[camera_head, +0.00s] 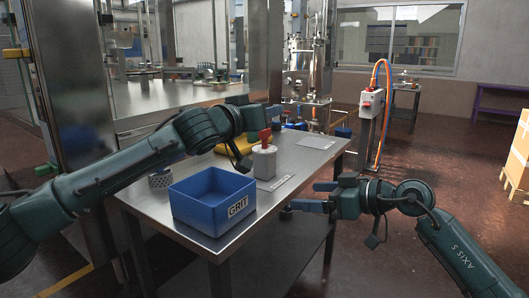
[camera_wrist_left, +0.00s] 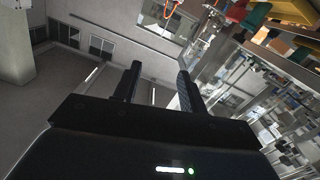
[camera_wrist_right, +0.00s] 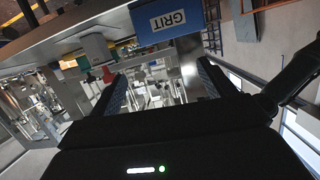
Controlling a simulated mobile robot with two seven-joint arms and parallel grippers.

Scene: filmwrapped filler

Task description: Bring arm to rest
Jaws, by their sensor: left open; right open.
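My left gripper (camera_head: 278,115) is above the far part of the steel table (camera_head: 285,204), partly in line with things behind it. In the left wrist view its two fingers (camera_wrist_left: 157,88) are apart with nothing between them. My right gripper (camera_head: 315,196) is beside the table's right edge in the head view, its fingers apart and empty. The right wrist view also shows these open fingers (camera_wrist_right: 161,88), with the table seen beyond them. Both arms are bent at the elbow and reach forward, and neither gripper holds anything.
A blue bin labelled GRIT (camera_head: 212,202) stands at the table's near end. Behind it are a grey container with a red top (camera_head: 264,160) and a yellow item (camera_head: 231,145), partly hidden by my left arm. A post with an orange hose (camera_head: 372,118) stands right of the table.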

